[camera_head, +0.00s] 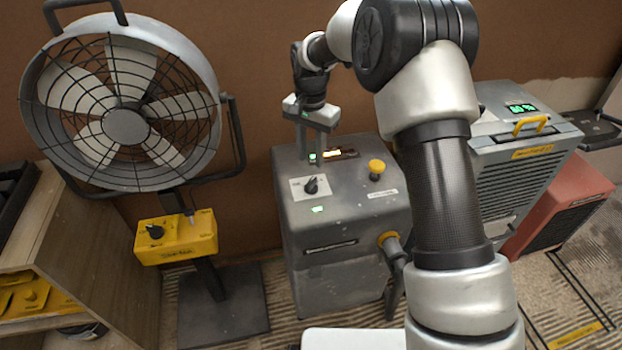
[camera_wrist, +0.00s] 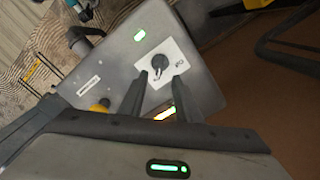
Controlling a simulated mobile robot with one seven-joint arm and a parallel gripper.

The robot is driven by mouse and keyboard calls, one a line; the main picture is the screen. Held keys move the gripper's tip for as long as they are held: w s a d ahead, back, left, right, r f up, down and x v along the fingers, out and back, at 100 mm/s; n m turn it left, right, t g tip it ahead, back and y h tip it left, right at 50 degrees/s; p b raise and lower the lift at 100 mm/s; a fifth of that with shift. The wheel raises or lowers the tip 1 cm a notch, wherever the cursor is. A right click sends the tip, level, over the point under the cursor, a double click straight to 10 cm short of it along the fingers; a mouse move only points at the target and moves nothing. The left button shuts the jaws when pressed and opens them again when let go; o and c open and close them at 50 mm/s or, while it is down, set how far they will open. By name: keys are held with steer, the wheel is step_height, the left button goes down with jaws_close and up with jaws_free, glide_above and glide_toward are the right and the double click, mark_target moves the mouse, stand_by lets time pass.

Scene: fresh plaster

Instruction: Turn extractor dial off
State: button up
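The extractor is a grey floor-standing box (camera_head: 345,225) in the middle of the camera_head view. Its black dial (camera_head: 312,185) sits on a white label plate on the sloping top, with lit green indicators nearby. In the wrist view the dial (camera_wrist: 160,62) shows just beyond my fingertips, its pointer slanting; the label text is too small to read surely. My gripper (camera_head: 313,157) is open and empty above the rear of the box top, behind the dial in the camera_head view. In the wrist view its two fingers (camera_wrist: 160,78) are spread apart, seemingly not touching the dial.
A yellow mushroom button (camera_head: 376,168) stands right of the dial. A large fan (camera_head: 125,125) with a yellow control box (camera_head: 176,237) and its own knob stands left. A grey unit (camera_head: 515,150) with a green display and a red unit (camera_head: 565,205) stand right. A brown wall is behind.

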mark_target(311, 181)
step_height(311, 181, down, 9)
steer(key=shift+r+b, duration=0.2)
steer(key=shift+b, duration=0.35)
jaws_close()
